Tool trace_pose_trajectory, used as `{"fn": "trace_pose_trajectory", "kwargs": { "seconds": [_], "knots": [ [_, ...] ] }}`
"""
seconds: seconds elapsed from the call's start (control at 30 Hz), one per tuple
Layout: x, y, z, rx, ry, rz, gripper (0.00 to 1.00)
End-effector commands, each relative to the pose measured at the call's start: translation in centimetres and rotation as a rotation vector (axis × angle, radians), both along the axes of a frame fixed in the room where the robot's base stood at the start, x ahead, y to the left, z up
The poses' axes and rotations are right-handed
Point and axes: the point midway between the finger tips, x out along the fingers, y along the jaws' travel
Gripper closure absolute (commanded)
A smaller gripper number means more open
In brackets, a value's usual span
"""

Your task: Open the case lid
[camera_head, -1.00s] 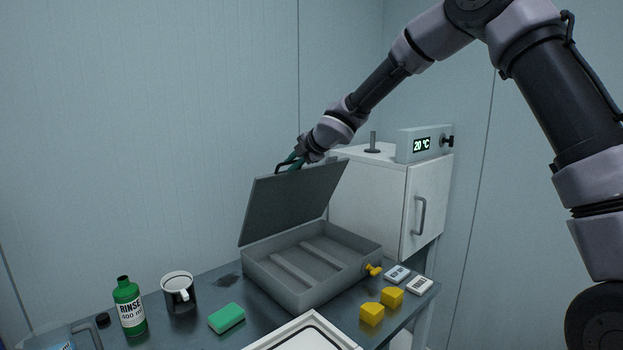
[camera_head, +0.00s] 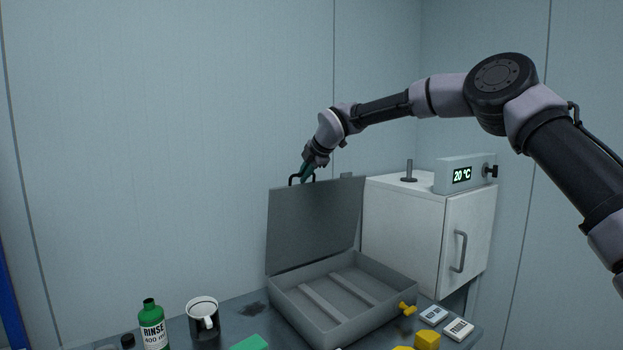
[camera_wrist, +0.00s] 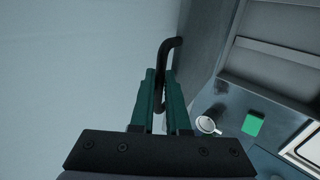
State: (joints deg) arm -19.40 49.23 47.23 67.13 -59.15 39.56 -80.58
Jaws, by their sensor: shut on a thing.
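The grey case (camera_head: 341,318) sits on the table with its inside showing, two dividers across it and nothing else visible in it. Its lid (camera_head: 316,226) stands raised, close to upright, at the back left side. My gripper (camera_head: 306,174) is at the lid's top edge, shut on the black lid handle (camera_head: 293,181). In the wrist view the green fingers (camera_wrist: 160,95) close around the handle (camera_wrist: 170,45), with the lid (camera_wrist: 205,45) to the right of them.
A white cabinet (camera_head: 402,236) with a 20 °C display unit (camera_head: 463,175) stands right behind the case. A green bottle (camera_head: 152,325), a mug (camera_head: 203,318), a green sponge (camera_head: 250,343) and yellow blocks (camera_head: 427,340) are near the case. The wall is behind the lid.

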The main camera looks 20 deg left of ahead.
Motion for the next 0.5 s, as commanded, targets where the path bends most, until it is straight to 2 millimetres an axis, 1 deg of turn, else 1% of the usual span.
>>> {"fn": "trace_pose_trajectory", "kwargs": {
  "seconds": [0.03, 0.23, 0.5],
  "knots": [
    [0.0, 0.5, -0.9, -0.017, 0.019, 0.002, 1.00],
    [0.5, 1.7, -0.8, -0.050, 0.044, 0.003, 1.00],
    [0.8, 2.3, -0.7, -0.071, 0.059, 0.002, 1.00]
  ]
}}
